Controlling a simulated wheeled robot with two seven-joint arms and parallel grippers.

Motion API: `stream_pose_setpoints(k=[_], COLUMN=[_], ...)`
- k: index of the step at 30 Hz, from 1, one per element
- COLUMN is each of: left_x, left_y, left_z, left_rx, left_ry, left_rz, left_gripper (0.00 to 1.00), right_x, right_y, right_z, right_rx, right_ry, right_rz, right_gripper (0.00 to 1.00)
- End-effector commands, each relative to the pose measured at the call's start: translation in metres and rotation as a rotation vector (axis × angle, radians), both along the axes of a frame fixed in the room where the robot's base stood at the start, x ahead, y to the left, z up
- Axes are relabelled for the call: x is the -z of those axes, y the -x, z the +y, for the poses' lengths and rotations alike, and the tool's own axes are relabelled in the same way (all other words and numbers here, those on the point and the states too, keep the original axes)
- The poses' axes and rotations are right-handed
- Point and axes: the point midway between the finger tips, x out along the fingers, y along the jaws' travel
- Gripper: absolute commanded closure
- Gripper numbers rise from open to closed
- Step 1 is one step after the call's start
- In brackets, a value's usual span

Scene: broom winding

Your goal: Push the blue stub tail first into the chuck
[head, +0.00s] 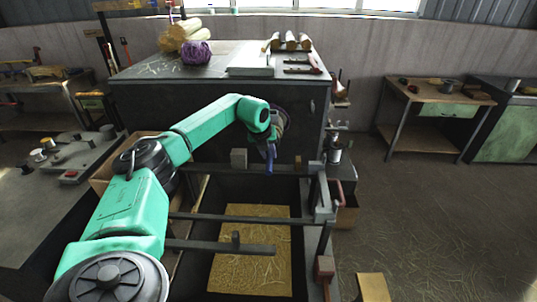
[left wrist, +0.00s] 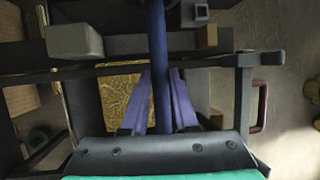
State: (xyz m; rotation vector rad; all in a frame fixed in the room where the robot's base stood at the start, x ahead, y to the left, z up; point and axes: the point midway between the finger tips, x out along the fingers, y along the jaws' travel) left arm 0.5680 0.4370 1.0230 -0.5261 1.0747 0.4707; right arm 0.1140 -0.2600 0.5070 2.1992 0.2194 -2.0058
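The blue stub (left wrist: 158,50) is a long, straight rod in the left wrist view, running from the top edge down between my fingers. My left gripper (left wrist: 160,75) has a blue-purple finger on each side of it, with the tips closed against it. In the head view my left gripper (head: 270,153) points down in front of the dark machine cabinet, and stub and fingers blend into one small blue shape. A dark round part (head: 284,122) shows partly behind my wrist; I cannot tell whether it is the chuck. I cannot see the stub's far end clearly. My right gripper is out of view.
A dark frame with crossbars (head: 225,218) stands below my gripper, over a straw-covered board (head: 250,270). A grey block (head: 239,158) sits beside my gripper. A purple bundle (head: 195,52) lies on the cabinet top (head: 150,68). Open floor (head: 430,220) lies to the right.

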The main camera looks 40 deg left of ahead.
Motion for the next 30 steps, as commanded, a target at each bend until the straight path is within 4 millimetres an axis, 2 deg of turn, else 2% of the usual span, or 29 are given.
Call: stream_pose_setpoints(k=[1,2,3,14,17,24,30], left_x=[0.0,0.0,0.0,-0.005,-0.02,-0.084,-0.124], left_y=[0.0,0.0,0.0,0.002,0.009,0.038,0.055], left_z=[0.0,0.0,0.0,0.0,-0.002,-0.01,-0.015], left_rx=[0.0,0.0,0.0,0.001,0.0,0.0,0.001], left_ry=[0.0,0.0,0.0,0.0,-0.001,-0.001,-0.001], left_rz=[0.0,0.0,0.0,-0.003,-0.004,-0.007,-0.002], left_gripper=[0.54,0.43,0.38,0.38,0.38,0.38,0.38], right_x=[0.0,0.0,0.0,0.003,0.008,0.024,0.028], right_y=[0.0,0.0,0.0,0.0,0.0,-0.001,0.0], right_z=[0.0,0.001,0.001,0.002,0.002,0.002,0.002], right_rx=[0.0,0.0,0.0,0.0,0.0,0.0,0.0], right_ry=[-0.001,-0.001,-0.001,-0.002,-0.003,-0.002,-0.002], right_rz=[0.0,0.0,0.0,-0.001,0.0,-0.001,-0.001], right_gripper=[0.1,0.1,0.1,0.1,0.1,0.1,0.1])
